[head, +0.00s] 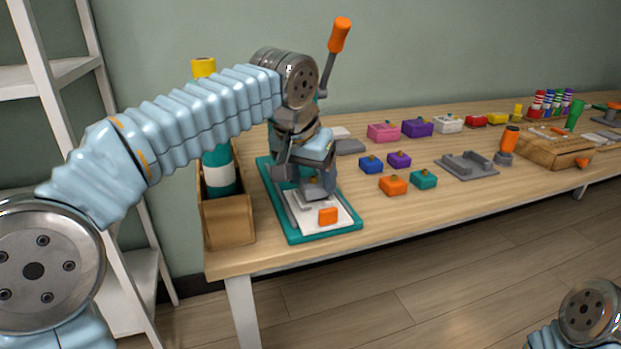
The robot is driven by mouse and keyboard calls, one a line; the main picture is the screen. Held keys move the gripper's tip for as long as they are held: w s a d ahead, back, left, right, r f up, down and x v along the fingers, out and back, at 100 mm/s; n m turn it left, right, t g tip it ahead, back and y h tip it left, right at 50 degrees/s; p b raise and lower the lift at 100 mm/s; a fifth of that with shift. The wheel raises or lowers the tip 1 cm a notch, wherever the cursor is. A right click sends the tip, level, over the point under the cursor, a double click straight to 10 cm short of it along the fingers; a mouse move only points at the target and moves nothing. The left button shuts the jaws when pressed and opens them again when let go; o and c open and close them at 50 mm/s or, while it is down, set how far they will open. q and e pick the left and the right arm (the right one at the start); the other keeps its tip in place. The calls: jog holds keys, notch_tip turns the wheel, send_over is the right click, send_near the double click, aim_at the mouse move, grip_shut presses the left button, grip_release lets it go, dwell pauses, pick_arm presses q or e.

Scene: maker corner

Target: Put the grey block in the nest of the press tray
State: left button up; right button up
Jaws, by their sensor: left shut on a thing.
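The press (331,60) stands at the table's left end, its orange-handled lever raised. Its teal base (292,236) carries the pale press tray (339,208), with an orange tab (328,216) at the front. My left gripper (312,184) points down over the tray and is shut on a small grey thing, apparently the grey block (318,191). The fingers and wrist hide most of the block and the nest. I cannot tell whether the block touches the tray. My right gripper is out of view; only part of that arm shows at bottom right.
A wooden bin (228,221) with bottles stands left of the press. Several coloured knobbed blocks, such as the orange one (393,185), lie to the right. A grey fixture (466,166) and a wooden box (548,149) lie farther right. The table's front edge is clear.

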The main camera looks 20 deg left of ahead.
pick_arm(q)
jog(key=o, duration=1.2)
jog(key=shift+w+f, duration=0.1)
jog(key=shift+f, duration=0.4)
jog(key=shift+c, duration=0.2)
jog(key=shift+o, duration=0.4)
jog(key=shift+r, duration=0.1)
jog(key=p+v, duration=0.2)
jog(key=v, duration=1)
jog(key=shift+r+p, duration=0.2)
jog(key=shift+p, duration=0.2)
jog(key=shift+a, duration=0.1)
